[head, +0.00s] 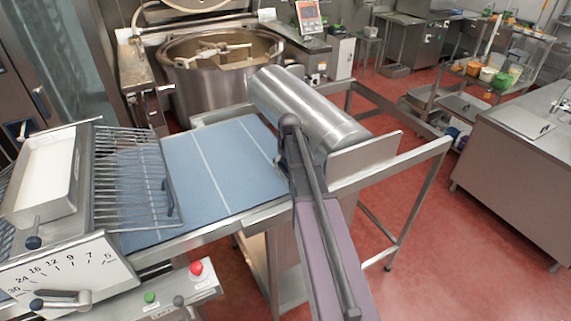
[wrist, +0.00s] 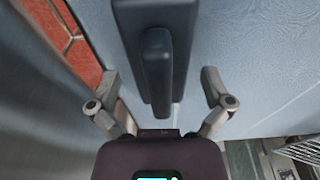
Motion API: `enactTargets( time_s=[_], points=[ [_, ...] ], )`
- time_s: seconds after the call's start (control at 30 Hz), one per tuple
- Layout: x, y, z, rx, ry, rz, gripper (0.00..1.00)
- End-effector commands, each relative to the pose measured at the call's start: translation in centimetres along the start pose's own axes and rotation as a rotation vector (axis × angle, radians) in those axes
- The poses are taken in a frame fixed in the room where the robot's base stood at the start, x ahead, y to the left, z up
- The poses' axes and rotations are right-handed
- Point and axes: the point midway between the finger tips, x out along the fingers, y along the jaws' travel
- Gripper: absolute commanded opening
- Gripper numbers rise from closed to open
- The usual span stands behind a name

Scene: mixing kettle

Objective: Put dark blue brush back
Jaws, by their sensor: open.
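The dark blue brush (wrist: 184,45) is at the top centre of the wrist view, a dark block with a raised rounded handle (wrist: 157,60) pointing down the picture. My gripper (wrist: 159,76) is open, with one finger on each side of the handle and a visible gap on both sides. Nothing is held. Height between fingers and brush is hard to tell. The brush shows over the blue belt (wrist: 255,60); its far end is cut off. In the head view I cannot make out the brush or my fingers.
The belt (head: 215,165) runs between a wire guard (head: 135,180) and a large metal cylinder (head: 305,110). A long purple-grey part (head: 325,250) covers the near right side. The mixing kettle (head: 215,85) stands behind. Red floor lies open to the right, before a steel counter (head: 530,165).

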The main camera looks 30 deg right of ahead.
Motion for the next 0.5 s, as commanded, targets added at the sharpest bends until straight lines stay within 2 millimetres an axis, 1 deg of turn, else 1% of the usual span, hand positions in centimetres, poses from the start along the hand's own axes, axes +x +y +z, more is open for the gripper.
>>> enactTargets(
  time_s=[0.5],
  points=[
    [-4.2, 0.0, 0.0, 0.0, 0.0, 0.0, 1.0]
  ],
)
